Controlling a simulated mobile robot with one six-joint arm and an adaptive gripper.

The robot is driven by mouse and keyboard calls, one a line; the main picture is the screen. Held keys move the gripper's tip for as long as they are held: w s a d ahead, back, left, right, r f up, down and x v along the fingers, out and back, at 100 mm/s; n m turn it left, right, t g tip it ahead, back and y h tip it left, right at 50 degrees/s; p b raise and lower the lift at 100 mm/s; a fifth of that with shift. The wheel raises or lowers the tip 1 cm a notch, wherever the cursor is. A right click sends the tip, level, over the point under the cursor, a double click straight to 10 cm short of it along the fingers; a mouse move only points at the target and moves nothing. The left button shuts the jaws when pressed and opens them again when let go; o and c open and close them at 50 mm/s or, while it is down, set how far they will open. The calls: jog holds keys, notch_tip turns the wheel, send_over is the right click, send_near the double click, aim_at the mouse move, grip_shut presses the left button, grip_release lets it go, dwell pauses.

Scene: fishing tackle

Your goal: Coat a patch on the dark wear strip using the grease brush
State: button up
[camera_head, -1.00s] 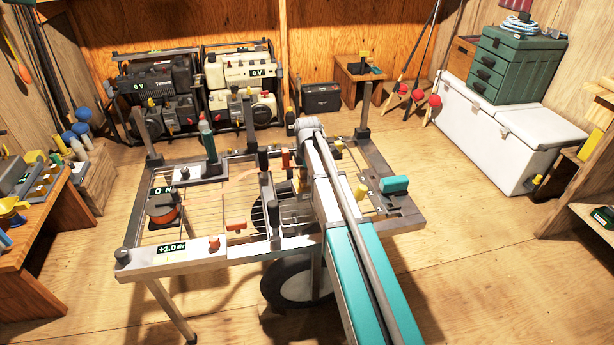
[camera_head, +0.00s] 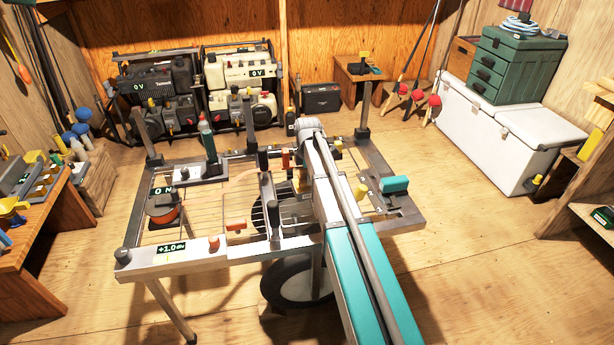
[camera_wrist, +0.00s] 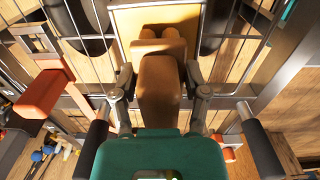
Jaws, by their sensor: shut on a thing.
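My gripper (camera_wrist: 160,76) is shut on a brown block-like piece (camera_wrist: 160,95), which I take to be the grease brush's handle. Its two dark fingers press on the piece from left and right. A pale tan panel (camera_wrist: 124,22) lies beyond the held piece in the wrist view. The bristles cannot be made out, and I cannot tell whether they touch anything. In the head view my arm hides most of the gripper, over the right-middle part of the metal frame cart. I cannot pick out the dark wear strip with certainty in either view.
The cart's metal frame (camera_head: 240,255) has upright posts and wire rods around my arm. An orange-red block (camera_wrist: 42,92) sits left of my gripper. A teal block (camera_head: 394,184) lies at the cart's right.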

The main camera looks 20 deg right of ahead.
jog(key=shift+r+p, duration=3.45)
jog(key=shift+p, duration=0.1)
jog(key=shift+r, duration=0.1)
notch_tip(320, 180, up, 21)
jog(key=p, duration=2)
jog(key=shift+f+p, duration=0.2)
jog(key=shift+p, duration=0.2)
jog(key=shift+s, duration=0.1)
